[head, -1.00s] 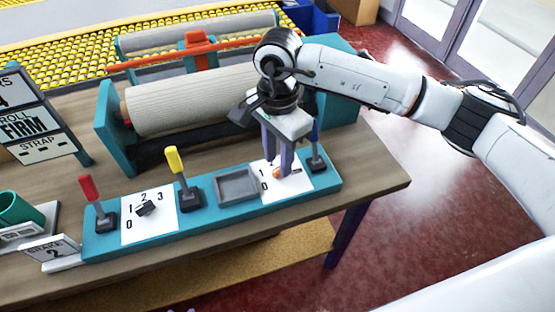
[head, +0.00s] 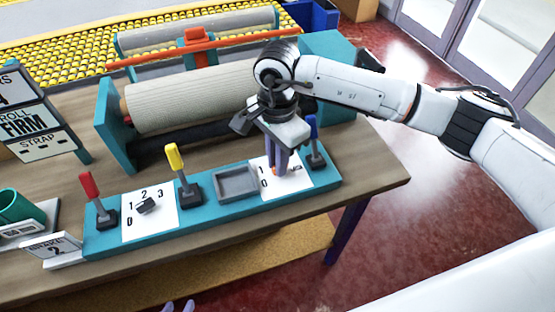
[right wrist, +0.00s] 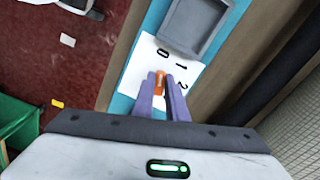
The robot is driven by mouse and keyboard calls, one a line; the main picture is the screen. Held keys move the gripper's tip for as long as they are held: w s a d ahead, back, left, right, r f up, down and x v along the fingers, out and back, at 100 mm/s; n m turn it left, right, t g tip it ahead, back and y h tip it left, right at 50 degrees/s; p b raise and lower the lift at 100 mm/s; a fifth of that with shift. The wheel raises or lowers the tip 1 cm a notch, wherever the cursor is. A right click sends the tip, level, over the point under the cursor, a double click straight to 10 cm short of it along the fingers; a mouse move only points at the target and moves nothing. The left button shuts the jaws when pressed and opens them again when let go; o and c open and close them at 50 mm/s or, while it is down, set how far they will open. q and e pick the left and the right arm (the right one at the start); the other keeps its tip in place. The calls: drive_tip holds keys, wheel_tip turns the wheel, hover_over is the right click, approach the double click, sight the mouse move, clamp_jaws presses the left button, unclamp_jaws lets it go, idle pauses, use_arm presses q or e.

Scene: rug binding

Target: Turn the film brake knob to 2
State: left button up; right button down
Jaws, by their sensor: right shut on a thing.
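My right gripper (head: 281,170) is shut on an orange knob (right wrist: 160,82) on the right-hand white dial plate (right wrist: 133,78) of the teal control panel. The numbers 0, 1 and 2 show beside the knob in the right wrist view; the fingers partly cover the knob, and I cannot tell which number it points to. A second dial plate (head: 163,222), numbered 0 to 3, has a dark knob (head: 146,205) further left on the panel. A card (head: 53,247) at the panel's left end reads "BRAKE 2". My left gripper (head: 179,306) shows only its two fingertips, apart and empty, at the bottom edge.
A red lever (head: 91,190), a yellow lever (head: 177,160) and a blue lever (head: 312,130) stand up from the panel. A grey tray (head: 236,182) lies left of the gripped knob. A large beige roll (head: 190,98) lies behind. A green cup (head: 20,207) stands at the left.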

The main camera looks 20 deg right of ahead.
drive_tip(key=m+b, duration=0.2)
drive_tip(key=m, duration=0.1)
drive_tip(key=shift+w+f+m+b, duration=0.1)
drive_tip(key=shift+w+m+b, duration=0.05)
drive_tip(key=shift+m+b, duration=0.2)
drive_tip(key=m+b, duration=0.1)
drive_tip(key=m, duration=0.1)
drive_tip(key=m+b, duration=0.1)
drive_tip(key=m, duration=0.2)
drive_tip(key=shift+w+m+b, duration=0.2)
drive_tip(key=shift+m+b, duration=0.05)
drive_tip(key=shift+b, duration=0.1)
drive_tip(key=m+b, duration=0.1)
drive_tip(key=m, duration=0.1)
drive_tip(key=shift+d+m, duration=0.1)
drive_tip(key=shift+m, duration=0.2)
drive_tip(key=shift+w+m+b, duration=0.1)
drive_tip(key=shift+m+b, duration=0.2)
drive_tip(key=shift+m, duration=0.6)
drive_tip(key=m, duration=0.3)
drive_tip(key=shift+d+b, duration=0.1)
drive_tip(key=shift+b, duration=0.3)
drive_tip(key=shift+w+d+m, duration=0.1)
drive_tip(key=shift+m, duration=1.3)
drive_tip(key=shift+r, duration=0.2)
drive_tip(key=c, duration=1.8)
unclamp_jaws()
